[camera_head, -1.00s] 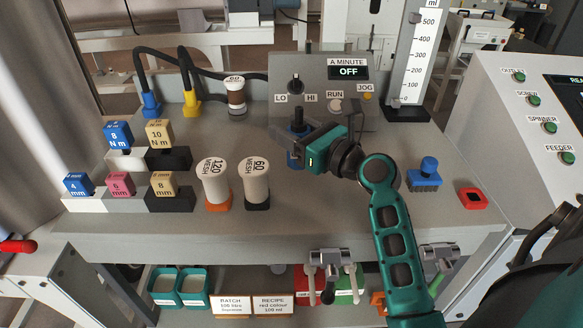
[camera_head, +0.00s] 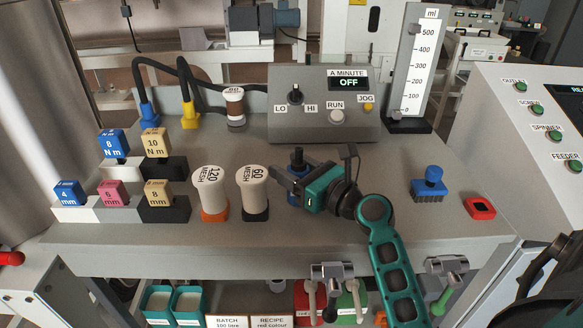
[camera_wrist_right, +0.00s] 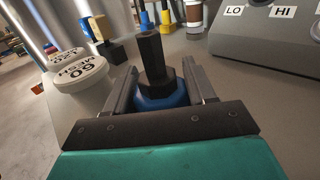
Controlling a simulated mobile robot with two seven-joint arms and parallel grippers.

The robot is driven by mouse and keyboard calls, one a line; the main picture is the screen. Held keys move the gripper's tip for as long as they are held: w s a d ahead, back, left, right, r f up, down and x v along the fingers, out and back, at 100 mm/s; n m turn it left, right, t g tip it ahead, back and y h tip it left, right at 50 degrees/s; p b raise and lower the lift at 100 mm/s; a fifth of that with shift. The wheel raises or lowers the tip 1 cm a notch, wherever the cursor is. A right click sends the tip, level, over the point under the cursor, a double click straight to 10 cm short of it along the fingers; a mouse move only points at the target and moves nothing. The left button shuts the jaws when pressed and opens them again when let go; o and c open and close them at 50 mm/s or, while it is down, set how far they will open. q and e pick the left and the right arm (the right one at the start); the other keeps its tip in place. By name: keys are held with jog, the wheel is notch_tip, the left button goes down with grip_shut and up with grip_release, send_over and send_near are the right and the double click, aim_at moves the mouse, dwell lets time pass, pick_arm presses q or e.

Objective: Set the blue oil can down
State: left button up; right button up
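The blue oil can (camera_head: 297,158) has a dark upper part and a blue body. It stands about upright over the grey bench (camera_head: 350,235), right of the 60 mesh jar. My right gripper (camera_head: 284,182) reaches it from the right. In the right wrist view, the can's dark hexagonal top and blue body (camera_wrist_right: 160,98) sit between the two fingers (camera_wrist_right: 160,92), which close against its sides. Its base is partly hidden by the gripper, so I cannot tell whether it touches the bench. My left gripper is out of view.
The 60 mesh jar (camera_head: 254,190) and 120 mesh jar (camera_head: 209,192) stand close on the left. A control panel (camera_head: 310,125) is behind. A blue stamp-like object (camera_head: 428,186) and a red square piece (camera_head: 479,208) are right, beyond my arm. Bare bench lies in front.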

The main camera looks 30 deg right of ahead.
jog(key=o, duration=0.3)
jog(key=shift+o, duration=0.2)
jog(key=shift+r, duration=0.15)
jog(key=shift+s+d, duration=0.1)
jog(key=shift+s, duration=0.25)
jog(key=v, duration=1)
jog(key=shift+s, duration=0.1)
jog(key=shift+s+d, duration=0.2)
jog(key=shift+s, duration=0.3)
